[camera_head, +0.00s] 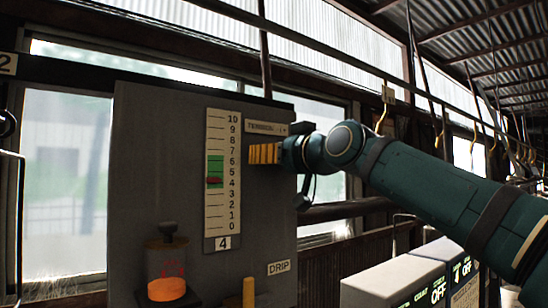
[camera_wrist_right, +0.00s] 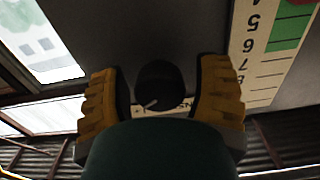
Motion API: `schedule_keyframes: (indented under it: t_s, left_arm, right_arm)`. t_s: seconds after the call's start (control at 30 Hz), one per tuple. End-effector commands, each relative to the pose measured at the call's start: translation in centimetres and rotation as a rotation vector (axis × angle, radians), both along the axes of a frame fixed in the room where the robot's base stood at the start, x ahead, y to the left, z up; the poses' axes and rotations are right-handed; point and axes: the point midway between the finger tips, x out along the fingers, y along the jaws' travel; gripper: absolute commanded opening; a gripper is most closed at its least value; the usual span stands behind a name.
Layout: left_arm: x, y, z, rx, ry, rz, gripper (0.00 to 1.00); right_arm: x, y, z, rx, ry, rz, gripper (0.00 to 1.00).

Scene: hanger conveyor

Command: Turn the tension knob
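The tension knob (camera_wrist_right: 160,86) shows in the right wrist view as a dark round knob with a pale line. My right gripper (camera_wrist_right: 160,90) has its yellow fingers on either side of it, with narrow gaps visible. In the head view the right gripper (camera_head: 264,154) is at the grey panel (camera_head: 150,130), just below the TENSION label (camera_head: 266,128), and the knob is hidden behind it. The tension scale (camera_head: 217,205), numbered 0 to 10, is left of the gripper. Its red pointer (camera_head: 214,181) is near 4, at the low end of the green band (camera_head: 215,165). My left gripper is not in view.
Lower on the panel are a dark-topped device with a glowing orange part (camera_head: 167,289), a yellow post (camera_head: 248,292) and a DRIP label (camera_head: 279,267). Grey boxes (camera_head: 395,278) marked OFF stand lower right. Hooks (camera_head: 383,115) hang from the overhead rail.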

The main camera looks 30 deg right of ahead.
Motion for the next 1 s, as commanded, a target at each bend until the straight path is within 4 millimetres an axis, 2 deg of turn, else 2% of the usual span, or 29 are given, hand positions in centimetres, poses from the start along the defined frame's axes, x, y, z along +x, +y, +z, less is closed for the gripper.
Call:
schedule_keyframes:
  t_s: [0.03,0.13,0.17,0.57,1.0]
  left_arm:
    - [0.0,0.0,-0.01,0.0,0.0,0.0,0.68]
    - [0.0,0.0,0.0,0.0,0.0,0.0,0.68]
    - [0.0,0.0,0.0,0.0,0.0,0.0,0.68]
    - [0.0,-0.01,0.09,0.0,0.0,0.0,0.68]
    - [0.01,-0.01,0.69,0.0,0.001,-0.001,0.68]
  right_arm:
    - [-0.01,0.0,0.0,0.0,0.0,0.0,0.42]
    - [-0.01,0.0,0.0,0.0,0.0,0.0,0.07]
    - [-0.01,0.0,0.0,0.0,0.0,0.0,0.02]
    - [-0.02,-0.01,0.02,0.063,0.005,0.0,0.02]
    - [0.0,-0.06,0.04,0.396,0.032,-0.001,0.01]
